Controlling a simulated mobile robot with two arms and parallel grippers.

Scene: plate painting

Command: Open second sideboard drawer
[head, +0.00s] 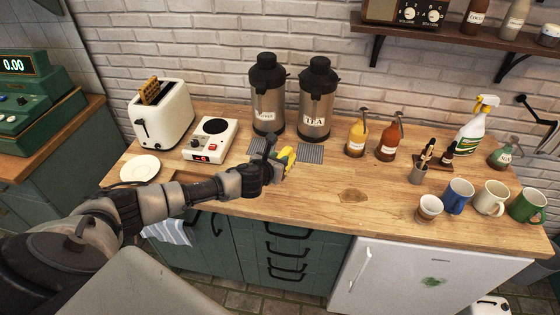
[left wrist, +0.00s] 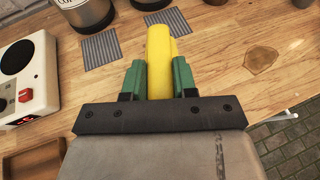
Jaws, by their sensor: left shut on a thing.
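The green sideboard has a stack of drawers with black bar handles below the wooden counter in the head view. The second drawer (head: 270,250) from the top appears shut, with its black handle (head: 287,249) across its front. My left gripper (head: 287,157) is above the counter, higher than the drawers and apart from their handles. It is shut on a yellow rounded object, which shows between the green fingers in the left wrist view (left wrist: 160,60). My right gripper is not in view.
The counter (head: 300,190) holds a toaster (head: 163,122), a hot plate (head: 211,138), two flasks (head: 315,105), bottles and several mugs. A white fridge (head: 400,280) stands right of the drawers. A striped towel (head: 168,232) hangs at left. The counter's front middle is mostly clear.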

